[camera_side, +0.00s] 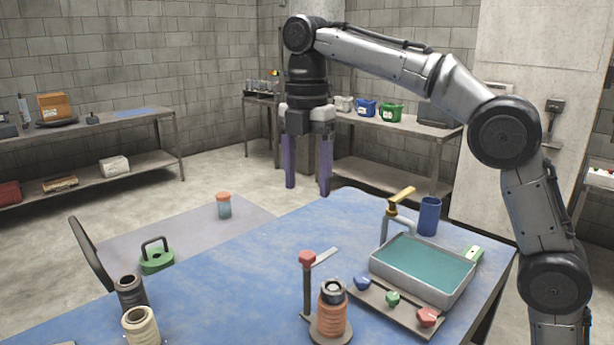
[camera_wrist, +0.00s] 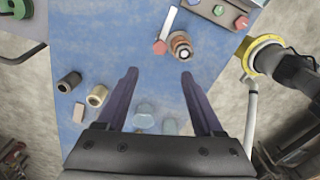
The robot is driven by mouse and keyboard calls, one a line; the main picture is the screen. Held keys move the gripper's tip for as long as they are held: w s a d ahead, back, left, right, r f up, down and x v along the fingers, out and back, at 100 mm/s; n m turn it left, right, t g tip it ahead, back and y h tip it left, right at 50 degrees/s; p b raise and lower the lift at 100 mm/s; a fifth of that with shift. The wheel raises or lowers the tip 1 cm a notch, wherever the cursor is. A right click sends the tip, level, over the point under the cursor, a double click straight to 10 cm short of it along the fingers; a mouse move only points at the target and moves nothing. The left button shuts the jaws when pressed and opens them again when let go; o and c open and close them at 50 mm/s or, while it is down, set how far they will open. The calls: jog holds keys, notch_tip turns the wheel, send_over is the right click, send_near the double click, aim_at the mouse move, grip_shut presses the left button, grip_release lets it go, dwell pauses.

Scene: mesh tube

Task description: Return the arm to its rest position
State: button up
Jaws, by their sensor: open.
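My gripper (camera_side: 308,180) is raised well above the blue work table (camera_side: 235,265), with its two purple fingers pointing down. The fingers are apart with nothing between them. In the wrist view the gripper (camera_wrist: 158,80) also shows spread fingers over the blue surface. My arm rises from the right and bends over at the top, so the gripper hangs near the far edge of the table in the side view.
A copper-coloured spool (camera_side: 331,315) stands beside a red-topped post (camera_side: 307,258). A tray of teal liquid (camera_side: 425,261), a brass-handled tap (camera_side: 398,203) and a blue cup (camera_side: 429,216) stand at the right. Two spools (camera_side: 141,325) (camera_side: 130,291) stand at the left front. The table's middle is mostly clear.

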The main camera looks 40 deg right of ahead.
jog(key=s+d+r+m+t, duration=0.1)
jog(key=s+d+r+m, duration=0.15)
jog(key=s, duration=0.55)
jog(key=s+d+r+m+t, duration=0.15)
jog(key=s+d, duration=0.25)
jog(key=s, duration=0.4)
jog(key=s+f+m+t, duration=0.1)
jog(key=s+f+m, duration=0.4)
jog(key=f+m, duration=0.3)
jog(key=s+d+f+m+t, duration=0.1)
jog(key=s+f+m, duration=0.3)
jog(key=f+m, duration=0.5)
jog(key=shift+s+d+f+t, duration=0.25)
jog(key=shift+s+f+t, duration=0.1)
jog(key=shift+f+t, duration=0.3)
